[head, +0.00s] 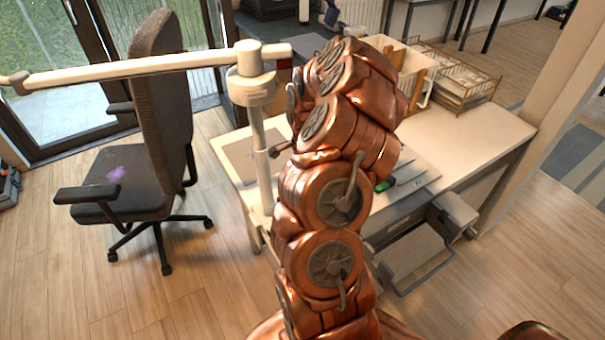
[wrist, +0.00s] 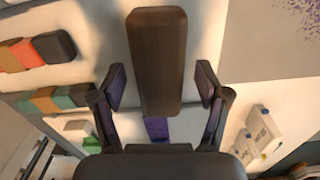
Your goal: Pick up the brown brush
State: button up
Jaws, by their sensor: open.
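In the wrist view, a long brown block-like piece (wrist: 157,60), which looks like the brown brush, runs from the top edge down between my fingers. A purple part or separate piece (wrist: 157,128) shows just below its lower end; I cannot tell whether they are joined. My gripper (wrist: 160,85) is open, with one finger on each side of the brown piece and visible gaps between. In the head view my copper-coloured arm reaches over the white table (head: 480,150) and hides the gripper and the brush.
In the wrist view, several coloured blocks (wrist: 45,100) lie at left and white bottles (wrist: 262,130) at right. In the head view, a wire rack (head: 465,88) stands at the table's back, a white post with a boom (head: 250,85) at left, and an office chair (head: 150,140) beyond.

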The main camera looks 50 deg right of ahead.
jog(key=shift+c, duration=0.4)
jog(key=c, duration=1.2)
notch_tip(320, 180, up, 10)
jog(key=b, duration=0.3)
jog(key=o, duration=0.6)
jog(key=c, duration=0.4)
